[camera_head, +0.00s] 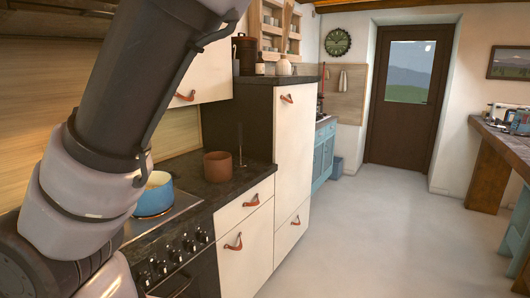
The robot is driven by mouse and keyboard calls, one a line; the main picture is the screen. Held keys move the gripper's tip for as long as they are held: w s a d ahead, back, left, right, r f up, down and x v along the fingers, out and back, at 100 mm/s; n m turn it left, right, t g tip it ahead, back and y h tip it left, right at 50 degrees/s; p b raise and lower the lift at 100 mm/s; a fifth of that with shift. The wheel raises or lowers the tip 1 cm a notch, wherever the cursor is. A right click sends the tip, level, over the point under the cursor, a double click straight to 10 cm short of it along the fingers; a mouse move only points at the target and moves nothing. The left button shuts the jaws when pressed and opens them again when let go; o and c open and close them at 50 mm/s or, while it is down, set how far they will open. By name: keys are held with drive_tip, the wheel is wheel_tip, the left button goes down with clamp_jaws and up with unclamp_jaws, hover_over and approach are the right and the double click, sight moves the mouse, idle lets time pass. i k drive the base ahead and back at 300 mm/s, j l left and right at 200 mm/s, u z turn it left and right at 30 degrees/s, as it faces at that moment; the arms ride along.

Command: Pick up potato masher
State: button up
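I cannot make out a potato masher for certain. A thin dark upright shape (240,148) stands on the dark counter behind a brown pot (217,167), against the side of the tall cabinet; it is too small to tell what it is. My arm crosses the left side of the view and hides part of the counter and stove. My gripper is out of view.
A blue pot (154,199) sits on the stove (165,229). The dark counter (215,190) meets a tall white cabinet (292,160) with leather pulls. A wooden table (510,148) stands at the right. The floor (375,235) between is clear, leading to a brown door (405,125).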

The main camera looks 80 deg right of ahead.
sight(240, 165)
drive_tip(key=z, duration=2.6)
drive_tip(key=i+l+u, duration=0.1)
drive_tip(key=u, duration=0.4)
drive_tip(key=l+u, duration=0.15)
drive_tip(key=u, duration=0.3)
drive_tip(key=i+l+u, duration=0.25)
drive_tip(key=l, duration=0.35)
drive_tip(key=l+u, duration=0.25)
drive_tip(key=l, duration=0.3)
drive_tip(key=l+u, duration=0.25)
drive_tip(key=l, duration=0.4)
drive_tip(key=i+l, duration=0.1)
drive_tip(key=l, duration=1.25)
